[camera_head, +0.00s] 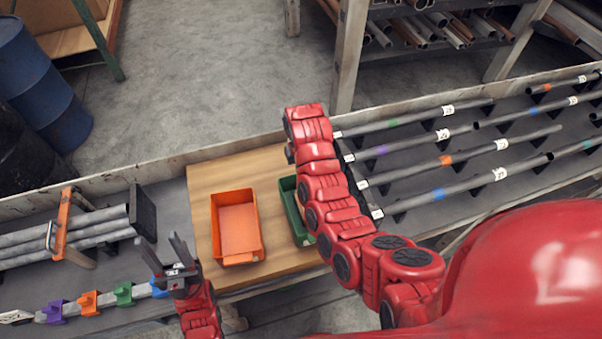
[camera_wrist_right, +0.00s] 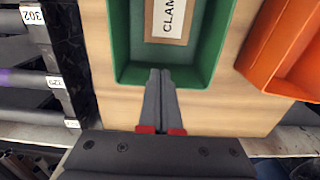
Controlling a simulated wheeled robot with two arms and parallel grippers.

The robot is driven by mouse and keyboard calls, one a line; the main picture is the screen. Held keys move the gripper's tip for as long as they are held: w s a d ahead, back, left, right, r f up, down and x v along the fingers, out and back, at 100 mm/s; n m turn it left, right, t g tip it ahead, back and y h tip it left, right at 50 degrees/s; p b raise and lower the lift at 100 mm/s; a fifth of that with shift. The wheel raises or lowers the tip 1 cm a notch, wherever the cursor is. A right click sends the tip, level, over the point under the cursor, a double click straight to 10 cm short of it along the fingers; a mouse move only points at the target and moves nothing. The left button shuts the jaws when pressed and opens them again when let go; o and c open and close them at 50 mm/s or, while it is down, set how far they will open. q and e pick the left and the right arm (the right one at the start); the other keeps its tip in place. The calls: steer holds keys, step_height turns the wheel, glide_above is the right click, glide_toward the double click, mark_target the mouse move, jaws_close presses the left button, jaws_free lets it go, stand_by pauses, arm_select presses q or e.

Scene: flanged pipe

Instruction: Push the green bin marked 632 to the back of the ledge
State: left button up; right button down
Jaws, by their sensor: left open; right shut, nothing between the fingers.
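The green bin (camera_head: 287,194) stands on a wooden board (camera_head: 205,178), partly hidden behind my right arm in the head view. In the right wrist view the green bin (camera_wrist_right: 122,45) is open-topped with a label reading "CLAM"; no 632 shows. My right gripper (camera_wrist_right: 160,73) is shut and empty, its fingertips at the bin's end wall that is lower in that view. I cannot tell whether they touch it. The right gripper is hidden in the head view. My left gripper (camera_head: 160,240) is open and empty, left of the board's near part.
An orange bin (camera_head: 237,222) stands left of the green one in the head view. A pipe rack with tagged pipes (camera_head: 415,141) is to the right. Grey pipes (camera_head: 85,237) and coloured clamps (camera_head: 88,303) lie left. A raised rim (camera_head: 95,195) runs along the far edge.

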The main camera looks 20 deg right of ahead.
step_height(320, 180, down, 4)
steer(key=shift+f+p, duration=0.15)
steer(key=shift+p, duration=0.65)
steer(key=shift+f+p, duration=0.3)
steer(key=shift+f, duration=0.9)
